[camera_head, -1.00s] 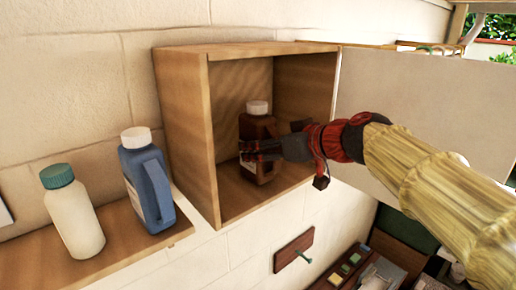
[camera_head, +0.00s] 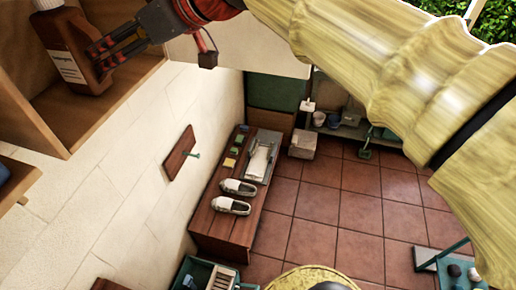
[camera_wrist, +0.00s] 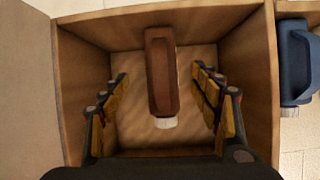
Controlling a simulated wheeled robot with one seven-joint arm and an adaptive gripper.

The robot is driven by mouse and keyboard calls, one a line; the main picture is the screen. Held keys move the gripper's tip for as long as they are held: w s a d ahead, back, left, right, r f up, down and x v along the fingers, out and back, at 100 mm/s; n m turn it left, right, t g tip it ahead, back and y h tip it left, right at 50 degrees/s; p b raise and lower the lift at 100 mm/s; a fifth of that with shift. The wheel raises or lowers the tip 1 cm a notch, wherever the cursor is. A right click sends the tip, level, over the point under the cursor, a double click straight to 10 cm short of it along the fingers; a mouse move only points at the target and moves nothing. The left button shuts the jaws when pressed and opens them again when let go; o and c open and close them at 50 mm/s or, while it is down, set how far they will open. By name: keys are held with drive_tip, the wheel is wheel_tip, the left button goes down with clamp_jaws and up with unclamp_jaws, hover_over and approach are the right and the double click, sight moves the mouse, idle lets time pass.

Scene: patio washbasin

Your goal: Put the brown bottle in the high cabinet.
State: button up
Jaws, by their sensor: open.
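The brown bottle (camera_head: 68,48) has a white cap and a pale label. It stands upright inside the wooden high cabinet (camera_head: 62,108), whose upper part is cut off in the head view. In the wrist view the brown bottle (camera_wrist: 161,70) is near the middle of the cabinet (camera_wrist: 80,75), with bare wood around it. My gripper (camera_head: 103,50) reaches in from the open front, its fingers at the bottle's side. In the wrist view my gripper (camera_wrist: 160,78) is open, with a gap between the bottle and the fingers on each side.
The open cabinet door (camera_wrist: 28,85) is left in the wrist view. A blue bottle (camera_wrist: 298,62) stands beside the cabinet. Below in the head view, a wooden counter (camera_head: 215,226) holds white shoes (camera_head: 232,206). The tiled floor (camera_head: 345,215) has open room.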

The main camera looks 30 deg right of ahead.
drive_tip(key=s+d+f+m+g+h, duration=0.1)
drive_tip(key=s+d+f+m+h, duration=0.2)
drive_tip(key=s+d+f, duration=0.3)
drive_tip(key=s+d+f+m+g+h, duration=0.1)
drive_tip(key=s+d+f+m+h, duration=0.2)
drive_tip(key=s+d+f, duration=0.4)
drive_tip(key=s+d+f+m+g+h, duration=0.1)
drive_tip(key=s+d+f, duration=0.5)
drive_tip(key=f, duration=1)
drive_tip(key=s+m+h, duration=0.1)
drive_tip(key=s+h, duration=0.1)
drive_tip(key=shift+s+d+m, duration=0.15)
drive_tip(key=shift+s+m, duration=0.25)
drive_tip(key=shift+f, duration=0.1)
